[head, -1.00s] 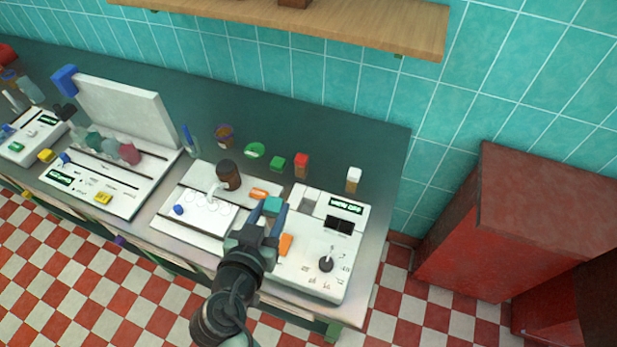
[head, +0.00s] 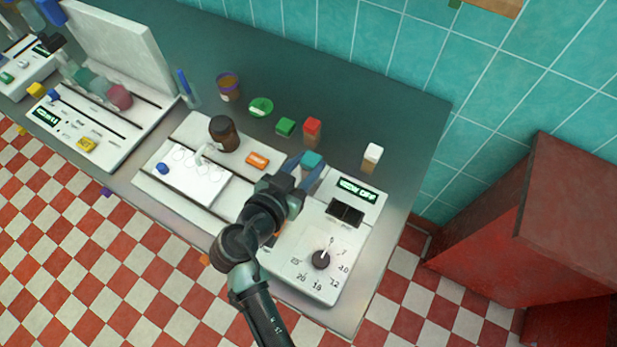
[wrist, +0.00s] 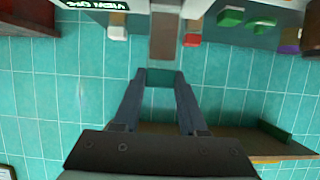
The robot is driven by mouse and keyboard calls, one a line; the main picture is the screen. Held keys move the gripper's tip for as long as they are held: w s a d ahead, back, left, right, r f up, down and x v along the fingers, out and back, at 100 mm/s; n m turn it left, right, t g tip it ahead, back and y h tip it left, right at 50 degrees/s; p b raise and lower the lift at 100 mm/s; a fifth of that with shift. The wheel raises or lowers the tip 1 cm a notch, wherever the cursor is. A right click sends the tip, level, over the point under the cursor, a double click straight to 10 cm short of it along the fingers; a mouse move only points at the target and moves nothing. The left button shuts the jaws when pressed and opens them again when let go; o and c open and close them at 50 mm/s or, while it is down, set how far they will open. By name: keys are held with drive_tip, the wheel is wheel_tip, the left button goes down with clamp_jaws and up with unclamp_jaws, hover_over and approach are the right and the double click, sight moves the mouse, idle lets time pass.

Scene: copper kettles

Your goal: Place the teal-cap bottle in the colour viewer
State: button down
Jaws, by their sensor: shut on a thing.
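The teal-cap bottle shows by its teal cap (head: 312,160) in the head view, between my fingers. My gripper (head: 307,168) is shut on it, over the back left part of the colour viewer. In the wrist view the teal cap (wrist: 160,77) is between the fingertips, and the brownish body (wrist: 163,40) extends towards the viewer. The colour viewer (head: 290,268) is a white unit with a "VIEW OFF" display, two dark windows and a numbered dial. I cannot tell whether the bottle's base touches the viewer.
Behind the viewer stand a white-cap bottle (head: 371,157), a red-cap bottle (head: 312,130), a green block (head: 285,127) and a green round item (head: 261,107). Left is a white unit (head: 190,185) with a dark brown bottle (head: 223,133). A red cabinet (head: 540,200) stands right.

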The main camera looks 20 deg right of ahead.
drive_tip(key=shift+a+f, duration=0.15)
drive_tip(key=shift+f, duration=2.65)
drive_tip(key=shift+f, duration=0.2)
drive_tip(key=shift+c, duration=2.2)
unclamp_jaws()
drive_tip(key=shift+r, duration=0.1)
